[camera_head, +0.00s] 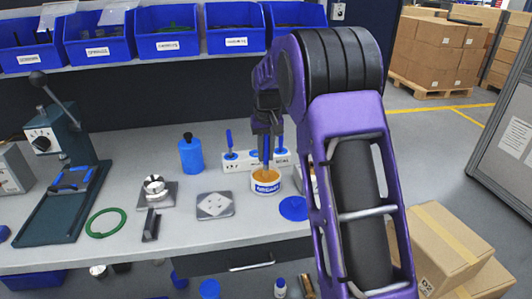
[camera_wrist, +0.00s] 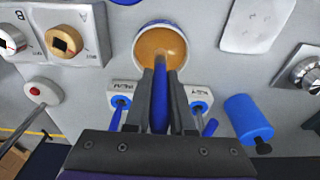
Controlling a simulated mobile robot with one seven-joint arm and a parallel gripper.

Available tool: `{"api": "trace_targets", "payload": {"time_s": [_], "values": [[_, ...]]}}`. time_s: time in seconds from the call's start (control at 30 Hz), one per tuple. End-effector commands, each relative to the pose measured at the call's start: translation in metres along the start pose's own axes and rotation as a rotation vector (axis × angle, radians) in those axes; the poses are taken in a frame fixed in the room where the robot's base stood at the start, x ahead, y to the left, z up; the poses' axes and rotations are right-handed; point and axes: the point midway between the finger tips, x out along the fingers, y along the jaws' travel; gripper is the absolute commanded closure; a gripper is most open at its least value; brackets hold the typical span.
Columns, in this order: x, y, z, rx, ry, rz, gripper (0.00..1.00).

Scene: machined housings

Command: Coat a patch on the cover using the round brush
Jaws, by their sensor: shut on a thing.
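My gripper (camera_head: 265,130) is shut on an upright blue-handled brush (camera_wrist: 159,108). The brush's lower end is over or in an open pot (camera_head: 266,188) of amber paste; I cannot tell how deep. In the wrist view the pot (camera_wrist: 160,45) lies just beyond the fingertips, and the fingers hide part of the brush, so its tip shape is unclear. A flat grey metal plate (camera_head: 215,206), apparently the cover, with a pale diamond-like pattern, lies on the bench left of the pot. It shows partly in the wrist view (camera_wrist: 257,24).
A labelled brush stand (camera_head: 238,160) with other blue handles stands behind the pot. A blue lid (camera_head: 293,208) lies right of it. A blue bottle (camera_head: 190,153), metal housing (camera_head: 155,188), green ring (camera_head: 106,222) and lever press (camera_head: 65,150) stand left. The bench front is mostly clear.

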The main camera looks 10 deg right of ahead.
Motion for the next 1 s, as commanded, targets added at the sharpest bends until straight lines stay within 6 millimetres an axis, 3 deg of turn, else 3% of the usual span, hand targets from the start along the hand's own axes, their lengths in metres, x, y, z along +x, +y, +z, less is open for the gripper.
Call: {"api": "trace_targets", "payload": {"time_s": [0.83,1.0], "values": [[-0.065,0.0,-0.008,0.0,-0.001,0.0,1.0],[-0.07,0.0,-0.008,0.0,-0.001,0.0,1.0]]}}
